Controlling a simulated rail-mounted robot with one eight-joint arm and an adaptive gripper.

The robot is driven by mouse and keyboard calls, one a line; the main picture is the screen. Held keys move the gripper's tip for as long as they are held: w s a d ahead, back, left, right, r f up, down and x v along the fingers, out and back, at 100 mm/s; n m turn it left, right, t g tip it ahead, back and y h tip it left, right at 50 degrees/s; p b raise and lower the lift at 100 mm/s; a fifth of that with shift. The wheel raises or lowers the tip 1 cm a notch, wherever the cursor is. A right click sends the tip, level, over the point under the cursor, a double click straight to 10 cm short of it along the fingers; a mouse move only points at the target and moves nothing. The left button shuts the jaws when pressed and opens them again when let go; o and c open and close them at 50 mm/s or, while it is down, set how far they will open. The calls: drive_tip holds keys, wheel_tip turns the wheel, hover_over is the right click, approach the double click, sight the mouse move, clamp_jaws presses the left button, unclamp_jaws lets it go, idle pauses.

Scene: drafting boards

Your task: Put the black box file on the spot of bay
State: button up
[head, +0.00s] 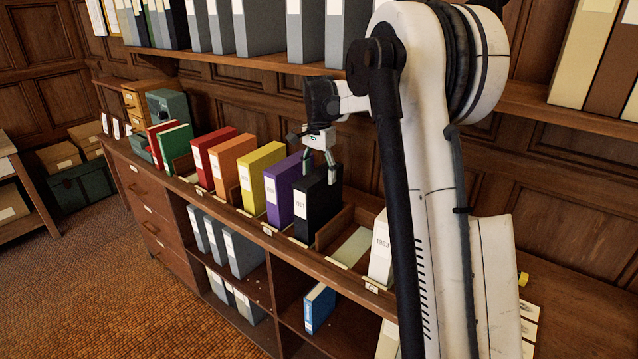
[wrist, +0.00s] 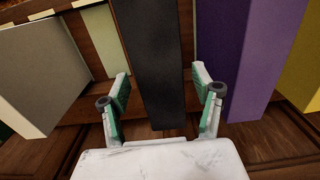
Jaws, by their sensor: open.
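The black box file (head: 318,208) stands upright on the counter between the purple file (head: 283,195) and an empty bay with a pale green spot (head: 352,247) on its floor. In the wrist view the black file (wrist: 152,55) runs between my fingers, and the pale spot (wrist: 103,42) shows to its left. My gripper (head: 321,168) is at the upper back of the black file. In the wrist view my gripper (wrist: 161,84) is open, with one finger on each side of the file and gaps visible beside it.
A white file (head: 381,247) stands right of the empty bay, partly hidden by my arm. Yellow (head: 261,178), orange (head: 232,164) and red (head: 212,155) files stand left of the purple one. A shelf of grey files (head: 258,27) hangs above. Wooden dividers separate the bays.

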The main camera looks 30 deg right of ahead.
wheel_tip(320, 180, up, 8)
drive_tip(key=shift+r, duration=0.15)
drive_tip(key=shift+s+a+r, duration=0.2)
drive_tip(key=shift+a, duration=0.05)
drive_tip(key=s+a+r+n+t, duration=0.25)
drive_tip(key=s+a, duration=0.35)
drive_tip(key=s, duration=0.3)
drive_tip(key=s+a+r+n+t, duration=0.1)
drive_tip(key=s+a+r+n, duration=0.1)
drive_tip(key=s+a+n, duration=0.4)
drive_tip(key=s+a+f+n+t, duration=0.1)
drive_tip(key=s+a+f, duration=0.1)
drive_tip(key=s, duration=0.5)
drive_tip(key=s+a+f+n+t, duration=0.1)
drive_tip(key=s+a+f+n, duration=0.1)
drive_tip(key=s, duration=0.5)
drive_tip(key=s+a+f+n+t, duration=0.1)
drive_tip(key=s+a+f, duration=0.3)
drive_tip(key=s+f, duration=0.2)
drive_tip(key=shift+s+a+t, duration=0.25)
drive_tip(key=shift+s+t, duration=0.1)
drive_tip(key=shift+s, duration=0.05)
drive_tip(key=shift+n, duration=0.25)
